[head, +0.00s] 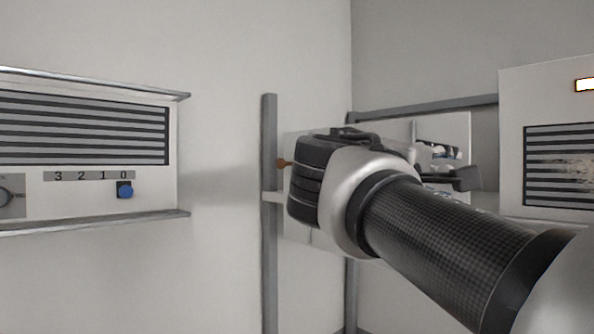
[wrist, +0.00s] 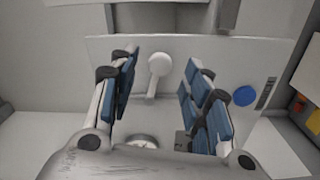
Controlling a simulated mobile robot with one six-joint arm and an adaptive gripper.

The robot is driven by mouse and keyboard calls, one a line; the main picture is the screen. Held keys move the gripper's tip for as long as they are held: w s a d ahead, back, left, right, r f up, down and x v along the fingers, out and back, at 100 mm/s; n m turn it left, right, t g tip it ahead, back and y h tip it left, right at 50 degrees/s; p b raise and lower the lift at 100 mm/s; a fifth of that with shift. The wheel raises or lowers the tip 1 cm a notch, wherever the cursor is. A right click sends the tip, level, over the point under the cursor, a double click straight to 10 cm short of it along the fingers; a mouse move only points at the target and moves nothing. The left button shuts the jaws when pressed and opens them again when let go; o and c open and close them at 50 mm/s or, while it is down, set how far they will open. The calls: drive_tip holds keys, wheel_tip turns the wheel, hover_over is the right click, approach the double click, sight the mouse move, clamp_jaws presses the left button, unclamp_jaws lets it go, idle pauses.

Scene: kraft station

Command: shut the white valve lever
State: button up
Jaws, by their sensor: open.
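The white valve lever (wrist: 159,65) shows in the wrist view, with a round hub and a short handle pointing down and slightly left. It is mounted on a pale panel (wrist: 215,52). My gripper (wrist: 161,60) is open, with blue-padded fingers to the left and right of the lever in the picture. I see no clear contact, and the depth gap is hard to judge. In the head view my gripper (head: 450,168) is partly behind my wrist. The lever cannot be made out there.
In the wrist view a blue round knob (wrist: 245,96) is right of the fingers, and a round gauge (wrist: 142,141) is below. In the head view a grey post (head: 269,230) stands left of my wrist. A slotted unit with a blue knob (head: 125,190) is farther left.

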drive_tip(key=shift+x, duration=2.3)
clamp_jaws()
